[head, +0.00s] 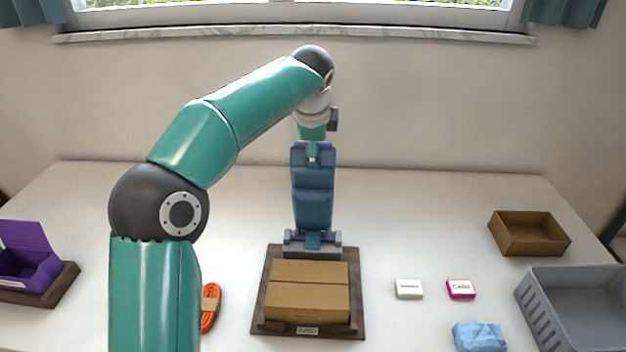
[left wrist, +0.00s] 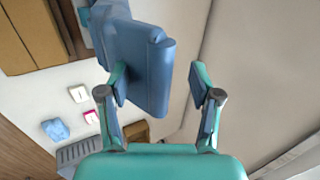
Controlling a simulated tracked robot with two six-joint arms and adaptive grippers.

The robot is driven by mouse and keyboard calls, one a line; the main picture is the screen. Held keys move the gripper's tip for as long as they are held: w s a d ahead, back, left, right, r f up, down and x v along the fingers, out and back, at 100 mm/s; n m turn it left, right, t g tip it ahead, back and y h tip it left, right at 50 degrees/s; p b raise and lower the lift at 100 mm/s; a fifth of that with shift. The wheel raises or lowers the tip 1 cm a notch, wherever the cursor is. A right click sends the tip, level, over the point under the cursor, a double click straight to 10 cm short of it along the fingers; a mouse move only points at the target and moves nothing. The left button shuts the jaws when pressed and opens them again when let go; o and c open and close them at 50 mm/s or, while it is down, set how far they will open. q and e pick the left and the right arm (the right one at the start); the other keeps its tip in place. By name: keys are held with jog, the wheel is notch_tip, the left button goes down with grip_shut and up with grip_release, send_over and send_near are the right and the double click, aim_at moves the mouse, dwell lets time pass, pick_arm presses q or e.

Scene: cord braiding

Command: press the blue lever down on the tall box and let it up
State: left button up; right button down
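The blue lever (head: 312,190) stands raised behind the brown cardboard box (head: 308,290), joined at its foot to a grey hinge on the dark wooden base (head: 258,310). In the left wrist view the lever (left wrist: 150,68) fills the upper middle, with its end reaching between my fingers. My left gripper (head: 313,150) is at the top of the lever. Its fingers (left wrist: 160,80) are spread apart, with the left one overlapping the lever and a gap before the right one. Whether they touch it I cannot tell. My right gripper is not in view.
An orange cord bundle (head: 210,308) lies left of the base. White (head: 409,289) and pink (head: 461,289) small boxes, a blue crumpled item (head: 479,337), a brown tray (head: 529,234) and a grey crate (head: 580,275) are right. A purple box (head: 28,262) stands far left.

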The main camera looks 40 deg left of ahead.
pick_arm(q)
jog(key=c, duration=1)
jog(key=s+d+b, duration=0.1)
jog(key=s, duration=0.1)
jog(key=s+d+b, duration=0.1)
jog(key=s+b, duration=0.1)
jog(key=shift+d, duration=0.2)
jog(key=shift+f, duration=0.1)
jog(key=shift+s+d+f+b, duration=0.15)
jog(key=shift+s+d+b, duration=0.3)
jog(key=shift+s, duration=0.2)
jog(key=shift+s+d+f+b, duration=0.1)
jog(key=shift+s+d+b, duration=0.25)
jog(key=shift+s+b, duration=0.3)
jog(key=shift+s+d+f+b, duration=0.15)
jog(key=shift+s+d+b, duration=0.3)
jog(key=shift+s, duration=0.2)
jog(key=shift+f, duration=0.1)
